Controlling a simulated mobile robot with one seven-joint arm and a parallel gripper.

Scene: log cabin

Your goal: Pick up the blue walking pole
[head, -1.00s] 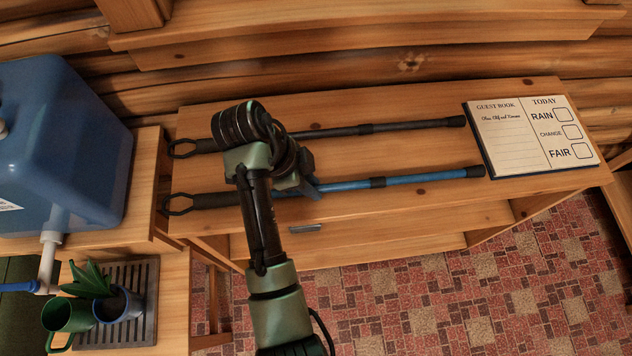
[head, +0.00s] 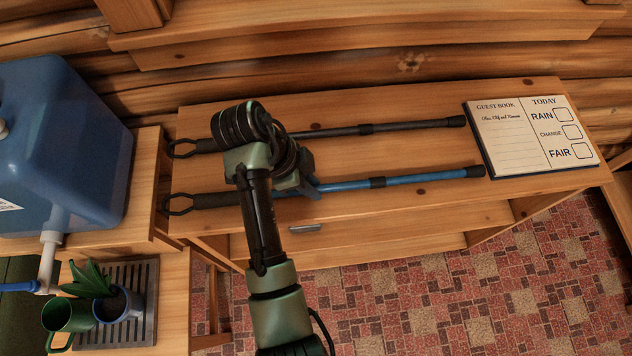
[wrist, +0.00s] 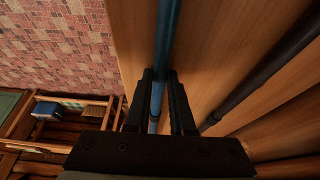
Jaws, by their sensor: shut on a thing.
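The blue walking pole (head: 400,180) lies along the front of the wooden desk top, its black looped handle to the left and its dark tip to the right. It also shows in the wrist view (wrist: 168,45), running between the fingers. My gripper (wrist: 160,80) is shut on the blue pole's shaft, one finger on each side. In the head view my gripper (head: 305,187) is over the pole, and my arm hides part of its shaft. The pole appears to rest on the desk; I cannot tell whether it is lifted at all.
A black walking pole (head: 410,125) lies behind, roughly parallel. An open guest book (head: 520,135) lies to the right of both tips. A blue water container (head: 60,140) stands at the left, above a green mug (head: 68,315) and a drip tray (head: 140,335). The desk's front edge borders open floor.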

